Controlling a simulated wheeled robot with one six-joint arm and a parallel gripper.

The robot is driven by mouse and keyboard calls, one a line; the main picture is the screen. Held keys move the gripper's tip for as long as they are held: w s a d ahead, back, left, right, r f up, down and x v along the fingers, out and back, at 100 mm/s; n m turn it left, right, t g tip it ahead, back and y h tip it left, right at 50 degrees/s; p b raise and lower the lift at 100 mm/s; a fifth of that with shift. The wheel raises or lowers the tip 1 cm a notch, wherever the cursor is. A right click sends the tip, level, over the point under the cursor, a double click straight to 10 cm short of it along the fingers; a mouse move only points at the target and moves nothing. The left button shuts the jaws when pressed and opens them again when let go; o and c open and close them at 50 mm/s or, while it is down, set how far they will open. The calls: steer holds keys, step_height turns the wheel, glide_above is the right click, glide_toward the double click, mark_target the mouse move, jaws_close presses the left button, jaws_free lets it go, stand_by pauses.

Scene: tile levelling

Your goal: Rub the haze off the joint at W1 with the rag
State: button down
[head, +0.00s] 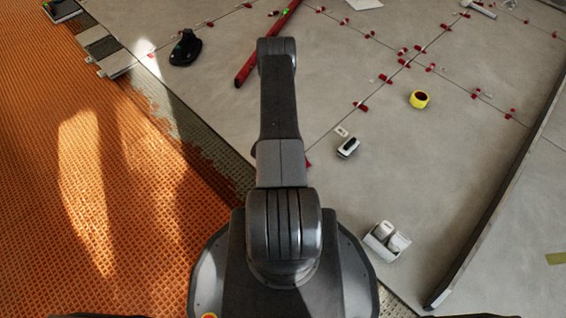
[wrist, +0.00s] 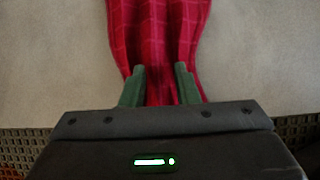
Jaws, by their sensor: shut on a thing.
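My gripper (wrist: 160,72) shows in the wrist view with two green fingers. It is shut on a red checked rag (wrist: 158,28), which is bunched between the fingers and spreads away over pale grey tile. In the head view my arm hides the gripper and the rag. A small white tag (head: 342,132) lies on the tiles just right of my arm; its lettering is too small to read, so I cannot tell whether it marks W1. Thin dark joints run between the grey tiles (head: 330,60). I cannot make out haze on them.
Several red levelling clips (head: 385,79) stand along the joints. A black-and-white object (head: 348,148), a yellow roll (head: 419,99), a white caddy (head: 386,241) and a long dark bar (head: 492,210) lie right.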

steer(key=shift+f+b, duration=0.5)
steer(key=shift+f, duration=0.05)
stand_by(0.4)
steer(key=shift+d, duration=0.1)
steer(key=shift+w+d, duration=0.1)
steer(key=shift+w, duration=0.1)
steer(key=shift+w+d+f+b, duration=0.1)
steer(key=shift+w+d+b, duration=0.35)
steer(key=shift+b, duration=0.1)
steer(key=shift+w+d, duration=0.1)
steer(key=shift+w+d+b, duration=1.3)
steer(key=shift+w+d, duration=0.45)
steer(key=shift+d, duration=0.05)
steer(key=shift+r, duration=0.25)
step_height(320, 180, up, 8)
steer(key=p, duration=0.3)
steer(key=shift+p, duration=0.3)
